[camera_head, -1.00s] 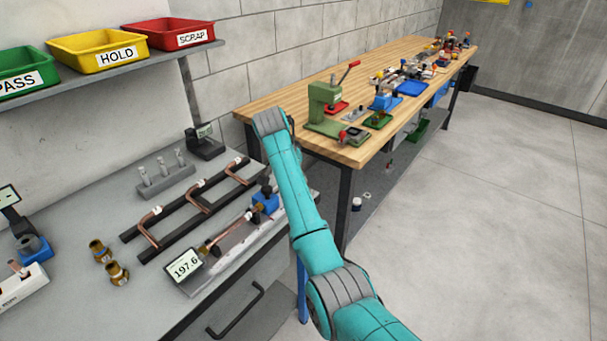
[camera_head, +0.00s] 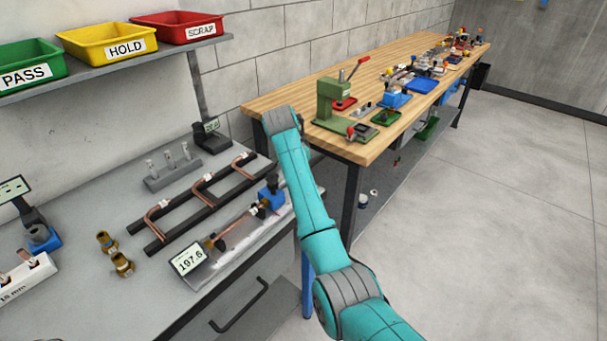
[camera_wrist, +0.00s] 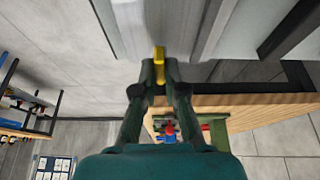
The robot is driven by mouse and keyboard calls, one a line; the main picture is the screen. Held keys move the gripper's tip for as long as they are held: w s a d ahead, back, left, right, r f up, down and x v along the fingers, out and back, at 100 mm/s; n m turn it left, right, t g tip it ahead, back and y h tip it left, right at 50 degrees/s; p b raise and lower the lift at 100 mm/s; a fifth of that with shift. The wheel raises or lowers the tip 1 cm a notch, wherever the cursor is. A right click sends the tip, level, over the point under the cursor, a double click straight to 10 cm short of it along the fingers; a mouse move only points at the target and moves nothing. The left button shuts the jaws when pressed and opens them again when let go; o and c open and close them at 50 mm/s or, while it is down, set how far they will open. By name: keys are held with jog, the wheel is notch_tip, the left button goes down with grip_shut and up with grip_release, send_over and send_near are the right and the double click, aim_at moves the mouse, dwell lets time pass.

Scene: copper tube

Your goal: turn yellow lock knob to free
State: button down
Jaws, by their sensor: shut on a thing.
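My gripper (camera_wrist: 160,69) shows in the wrist view with its two dark fingers close together. It is shut on a small yellow piece, the yellow lock knob (camera_wrist: 159,54), which sticks out beyond the fingertips. A pale grey surface lies behind the knob, and which fixture it belongs to is unclear. In the head view my teal arm reaches up to the front left end of the wooden bench. There the arm hides the gripper and the knob. The knob's turn angle cannot be read.
The grey worktop holds copper tubes on black rails (camera_head: 182,204), a gauge with a 197.6 display (camera_head: 188,259) and brass fittings (camera_head: 122,263). The wooden bench (camera_head: 385,130) carries a green press (camera_head: 330,102). Labelled bins (camera_head: 108,44) stand on a shelf. The floor at right is clear.

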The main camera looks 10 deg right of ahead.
jog(key=n+t+y, duration=0.1)
jog(key=n, duration=0.3)
jog(key=shift+d, duration=0.1)
jog(key=n+y, duration=0.1)
jog(key=n, duration=0.3)
jog(key=shift+s+d+n+t+y, duration=0.1)
jog(key=shift+n+t+y, duration=0.2)
jog(key=shift+y, duration=0.1)
jog(key=n, duration=0.2)
jog(key=n+y, duration=0.1)
jog(key=n, duration=0.1)
jog(key=shift+n+y, duration=0.3)
jog(key=n, duration=0.2)
jog(key=n+y, duration=0.1)
jog(key=n, duration=0.1)
jog(key=shift+d+g+y, duration=0.1)
jog(key=shift+g+y, duration=0.2)
jog(key=shift+g, duration=0.1)
jog(key=shift+n, duration=0.3)
jog(key=c, duration=1.2)
grip_release()
jog(key=shift+c, duration=0.2)
